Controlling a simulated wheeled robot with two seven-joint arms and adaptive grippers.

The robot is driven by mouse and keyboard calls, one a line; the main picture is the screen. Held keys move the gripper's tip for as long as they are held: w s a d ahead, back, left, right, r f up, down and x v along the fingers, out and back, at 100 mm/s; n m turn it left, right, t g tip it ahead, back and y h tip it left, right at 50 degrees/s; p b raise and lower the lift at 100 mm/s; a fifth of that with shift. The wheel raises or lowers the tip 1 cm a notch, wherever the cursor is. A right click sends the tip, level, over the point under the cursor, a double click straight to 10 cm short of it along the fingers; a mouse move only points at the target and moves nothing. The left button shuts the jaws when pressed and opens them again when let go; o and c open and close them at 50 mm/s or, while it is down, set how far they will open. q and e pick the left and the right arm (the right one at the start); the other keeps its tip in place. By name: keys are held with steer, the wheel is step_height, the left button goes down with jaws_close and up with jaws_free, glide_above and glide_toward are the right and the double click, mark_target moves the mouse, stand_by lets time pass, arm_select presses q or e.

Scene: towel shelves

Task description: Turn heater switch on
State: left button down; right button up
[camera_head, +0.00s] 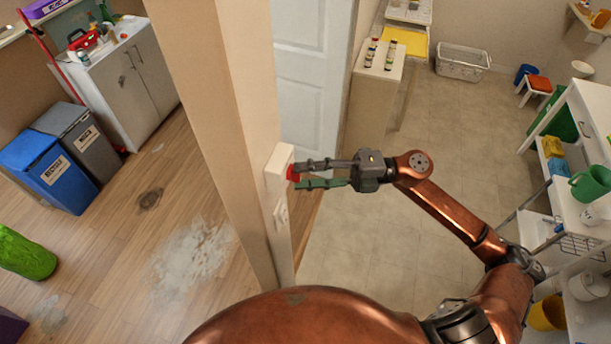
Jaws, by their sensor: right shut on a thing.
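The heater switch is a white box (275,172) with a red knob (292,173), fixed to the end face of a beige wall. My right gripper (296,174) comes in from the right at the wall. Its two fingers lie one above the other, shut on the red knob between their tips. The fingers hide part of the knob, and I cannot tell which way it is turned. My left gripper is not in view.
A white wall outlet plate (281,213) sits just below the switch box. A white door (312,70) stands behind the wall end. Blue and grey bins (48,165) stand at left. The tiled floor between is clear.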

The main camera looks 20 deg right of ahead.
stand_by(0.4)
steer(key=o, duration=1.2)
steer(key=shift+c, duration=0.2)
steer(key=shift+d, duration=0.1)
steer(key=v, duration=1.2)
steer(key=shift+w, duration=0.1)
